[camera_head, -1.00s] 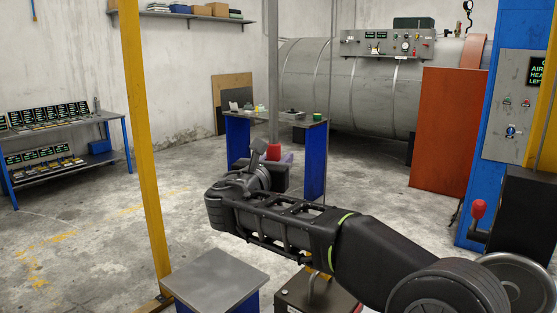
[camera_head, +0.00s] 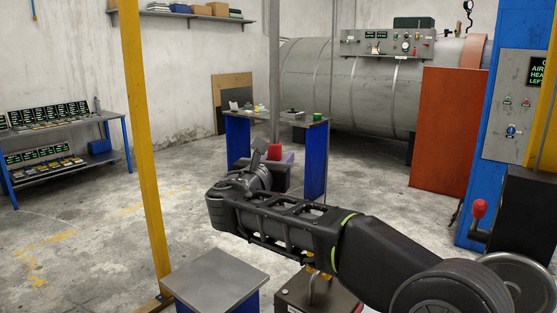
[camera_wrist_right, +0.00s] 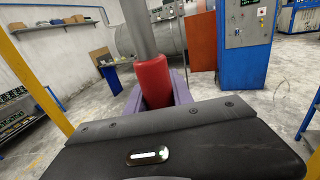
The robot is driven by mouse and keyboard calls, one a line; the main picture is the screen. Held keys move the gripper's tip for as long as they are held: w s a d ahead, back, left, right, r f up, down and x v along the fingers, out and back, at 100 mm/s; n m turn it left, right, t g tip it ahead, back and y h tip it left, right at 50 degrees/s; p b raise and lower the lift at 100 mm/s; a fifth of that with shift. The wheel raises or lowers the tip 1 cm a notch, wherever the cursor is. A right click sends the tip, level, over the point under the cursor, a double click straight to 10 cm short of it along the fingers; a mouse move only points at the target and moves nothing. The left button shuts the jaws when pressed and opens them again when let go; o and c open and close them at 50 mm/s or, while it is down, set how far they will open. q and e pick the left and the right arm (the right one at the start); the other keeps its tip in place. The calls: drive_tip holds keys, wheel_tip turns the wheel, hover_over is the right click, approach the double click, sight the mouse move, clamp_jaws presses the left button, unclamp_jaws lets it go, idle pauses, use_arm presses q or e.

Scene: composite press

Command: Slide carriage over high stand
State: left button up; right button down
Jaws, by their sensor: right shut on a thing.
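A red grip (camera_head: 274,152) sits at the lower end of a grey vertical rod (camera_head: 273,70) that runs up out of the picture. My right gripper (camera_head: 276,160) is shut on this red grip. In the right wrist view the purple fingers (camera_wrist_right: 152,98) lie on both sides of the red grip (camera_wrist_right: 152,80), with the rod rising above it. The carriage itself does not show. A stand with a flat grey top (camera_head: 215,277) and blue sides is at the front, left of my forearm; I cannot tell whether it is the high stand. My left gripper is not in view.
A yellow post (camera_head: 143,140) rises left of the front stand. A dark box with a metal handle (camera_head: 315,292) is right of it, below my arm. A blue-legged table (camera_head: 275,118) stands behind the gripper. A blue control column (camera_head: 490,130) is at the right.

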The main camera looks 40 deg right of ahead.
drive_tip(key=shift+s+d, duration=0.2)
drive_tip(key=shift+s, duration=0.35)
drive_tip(key=c, duration=1.1)
unclamp_jaws()
drive_tip(key=b+v, duration=0.1)
drive_tip(key=v, duration=0.6)
drive_tip(key=shift+s+a, duration=0.2)
drive_tip(key=shift+a, duration=0.2)
